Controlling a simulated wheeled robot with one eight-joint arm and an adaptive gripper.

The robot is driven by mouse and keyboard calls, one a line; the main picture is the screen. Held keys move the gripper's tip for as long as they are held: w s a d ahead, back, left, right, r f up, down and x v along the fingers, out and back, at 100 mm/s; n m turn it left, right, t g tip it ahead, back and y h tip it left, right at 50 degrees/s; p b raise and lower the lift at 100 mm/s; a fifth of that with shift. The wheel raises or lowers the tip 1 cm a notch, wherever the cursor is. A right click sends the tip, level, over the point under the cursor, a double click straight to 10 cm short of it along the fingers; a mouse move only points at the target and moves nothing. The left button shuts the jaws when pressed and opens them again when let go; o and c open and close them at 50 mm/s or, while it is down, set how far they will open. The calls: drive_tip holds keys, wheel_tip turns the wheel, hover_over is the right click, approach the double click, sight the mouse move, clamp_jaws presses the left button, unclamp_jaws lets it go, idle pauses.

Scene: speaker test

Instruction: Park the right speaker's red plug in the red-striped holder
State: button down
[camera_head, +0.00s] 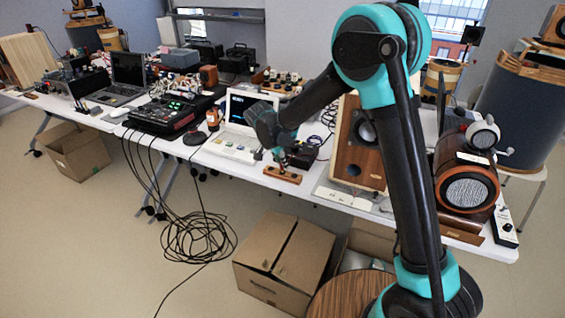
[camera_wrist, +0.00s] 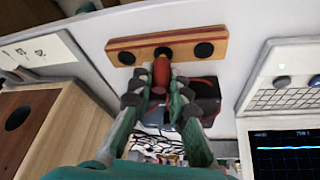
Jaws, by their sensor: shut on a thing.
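The red plug (camera_wrist: 161,73) is between my gripper's fingertips (camera_wrist: 160,85) in the wrist view. My gripper is shut on it. The plug points at the middle of a wooden holder (camera_wrist: 180,41) with a reddish band and round black sockets. The plug's front end overlaps the middle socket; I cannot tell how deep it sits. The side sockets look empty. In the head view the holder (camera_head: 284,176) lies near the table's front edge, with my gripper (camera_head: 281,160) just above it. The plug is hidden there. A wooden speaker (camera_head: 372,166) stands right of the holder.
A white laptop-like device (camera_head: 232,146) stands left of the holder. A dark box (camera_wrist: 207,92) with cables is close to my gripper. A white labelled plate (camera_head: 344,198) lies before the speaker.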

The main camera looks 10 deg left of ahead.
drive_tip(key=shift+f, duration=0.6)
drive_tip(key=c, duration=1.4)
unclamp_jaws()
drive_tip(key=shift+r, duration=0.1)
drive_tip(key=shift+r, duration=3.65)
